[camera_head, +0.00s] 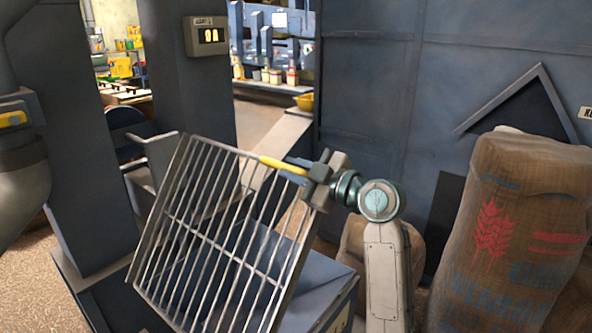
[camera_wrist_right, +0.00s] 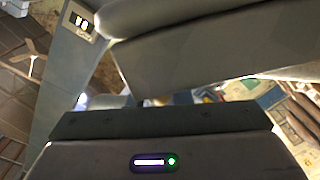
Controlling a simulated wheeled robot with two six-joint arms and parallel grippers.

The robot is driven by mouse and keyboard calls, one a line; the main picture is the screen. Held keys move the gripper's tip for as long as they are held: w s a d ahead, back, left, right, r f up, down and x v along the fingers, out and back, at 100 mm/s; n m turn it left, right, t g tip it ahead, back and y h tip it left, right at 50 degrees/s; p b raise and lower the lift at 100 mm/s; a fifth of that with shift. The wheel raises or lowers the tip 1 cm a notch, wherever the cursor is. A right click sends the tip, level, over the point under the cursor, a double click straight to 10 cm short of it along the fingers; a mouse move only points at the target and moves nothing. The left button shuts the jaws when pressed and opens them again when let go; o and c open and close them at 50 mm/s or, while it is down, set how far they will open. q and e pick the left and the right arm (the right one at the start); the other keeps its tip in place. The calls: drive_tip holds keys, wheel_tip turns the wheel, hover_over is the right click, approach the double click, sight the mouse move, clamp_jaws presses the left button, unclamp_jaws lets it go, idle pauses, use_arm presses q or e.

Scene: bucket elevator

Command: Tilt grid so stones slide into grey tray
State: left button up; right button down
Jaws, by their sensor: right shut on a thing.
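The metal bar grid (camera_head: 222,240) stands steeply tilted in the middle of the head view, with its left and upper edges raised. My right gripper (camera_head: 312,176) is shut on the yellow handle (camera_head: 283,165) at the grid's upper right corner. No stones can be made out on the bars. A grey metal piece with raised sides (camera_head: 150,155) shows behind the grid's upper left. I cannot tell whether it is the grey tray. In the right wrist view, my gripper's own body fills the lower part, and the grip itself is unclear. My left gripper is not seen.
A blue-grey metal housing (camera_head: 318,283) lies below and behind the grid. A dark column (camera_head: 195,100) with a small display (camera_head: 206,36) stands behind it. Burlap sacks (camera_head: 510,230) crowd the right side. Loose grain (camera_head: 25,255) covers the floor at left.

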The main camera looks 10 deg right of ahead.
drive_tip(key=c, duration=1.6)
unclamp_jaws()
drive_tip(key=shift+f, duration=0.1)
drive_tip(key=shift+o, duration=1.2)
drive_tip(key=shift+s+a, duration=0.1)
drive_tip(key=shift+a, duration=0.1)
drive_tip(key=shift+d, duration=0.1)
